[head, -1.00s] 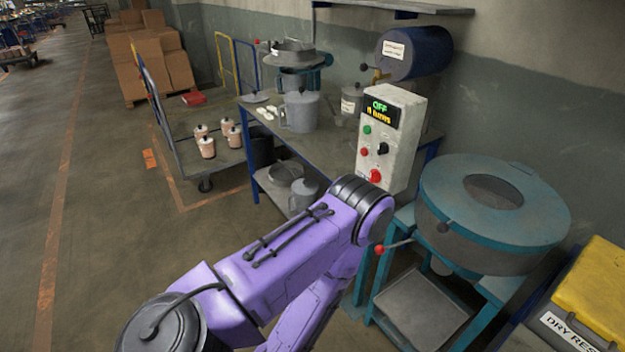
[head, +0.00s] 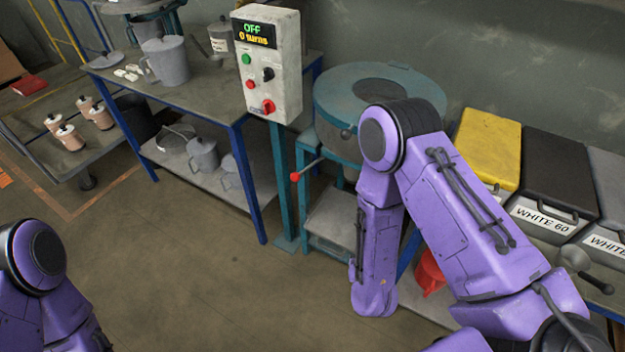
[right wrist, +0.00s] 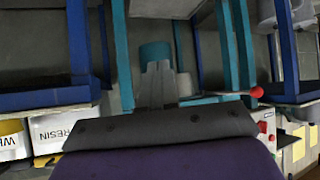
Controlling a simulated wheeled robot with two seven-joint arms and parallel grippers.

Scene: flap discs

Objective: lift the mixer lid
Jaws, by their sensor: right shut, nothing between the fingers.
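The mixer is a round teal drum on a teal stand, right of centre in the head view. Its flat lid (head: 335,91) has a dark round area in the middle and looks seated on the drum. My right arm's elbow covers the drum's front right part. My right gripper (right wrist: 160,75) shows in the right wrist view, shut and empty, low beside the teal stand parts and apart from the lid. It does not show in the head view. Of my left arm only a purple part shows at the lower left; its gripper is out of view.
A control box (head: 285,60) reading OFF and 0 turns stands left of the mixer. A red-knobbed lever (head: 296,177) sticks out in front of the stand. Yellow (head: 488,140) and black (head: 550,170) bins stand right. A bench with pots is left. Open floor lies in front.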

